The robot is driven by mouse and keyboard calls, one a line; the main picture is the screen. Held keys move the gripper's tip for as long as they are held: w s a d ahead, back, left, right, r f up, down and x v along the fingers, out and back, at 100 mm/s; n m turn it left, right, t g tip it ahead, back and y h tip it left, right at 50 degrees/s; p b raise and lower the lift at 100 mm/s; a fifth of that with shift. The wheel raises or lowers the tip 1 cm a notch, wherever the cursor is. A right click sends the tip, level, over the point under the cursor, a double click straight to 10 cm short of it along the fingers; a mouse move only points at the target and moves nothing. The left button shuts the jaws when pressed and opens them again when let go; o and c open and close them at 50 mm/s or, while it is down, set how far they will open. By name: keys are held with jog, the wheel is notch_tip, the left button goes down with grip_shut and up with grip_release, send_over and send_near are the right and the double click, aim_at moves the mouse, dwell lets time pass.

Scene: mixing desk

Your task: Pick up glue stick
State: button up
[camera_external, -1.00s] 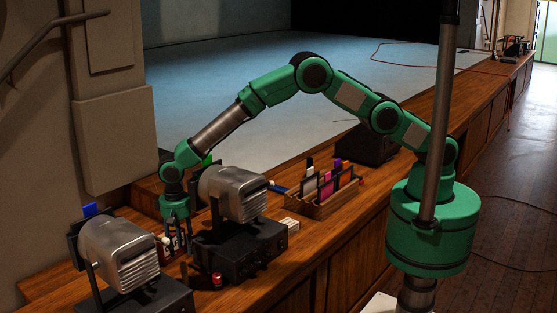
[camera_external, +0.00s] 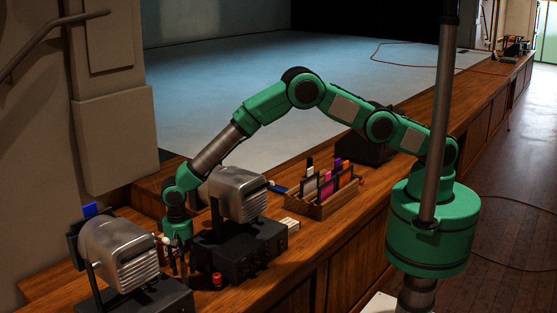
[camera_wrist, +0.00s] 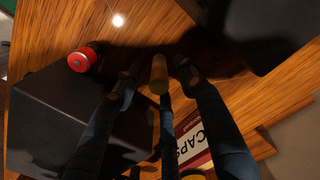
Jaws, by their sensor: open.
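My gripper (camera_external: 178,262) points down over the wooden desk, between two grey metal lamp-like units. In the wrist view its fingers (camera_wrist: 155,72) are spread apart. A dull yellow cylindrical end (camera_wrist: 158,76) shows between the fingertips, with a dark narrow length below it; I cannot tell whether it is the glue stick, nor whether the fingers touch it. A small red cylinder (camera_wrist: 82,60) lies or stands left of the fingers, apart from them; it also shows on the desk in the external view (camera_external: 217,280). No other clear glue stick shows.
A black box (camera_wrist: 45,125) is close on the left in the wrist view. A box lettered CAPS (camera_wrist: 196,140) is below right. Metal units (camera_external: 118,255) and (camera_external: 240,195) flank my gripper. A wooden organiser (camera_external: 322,208) stands farther right along the desk.

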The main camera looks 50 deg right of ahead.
aim_at(185, 277)
jog(key=shift+f, duration=0.25)
jog(key=shift+f, duration=0.2)
jog(key=shift+f, duration=2.4)
grip_shut()
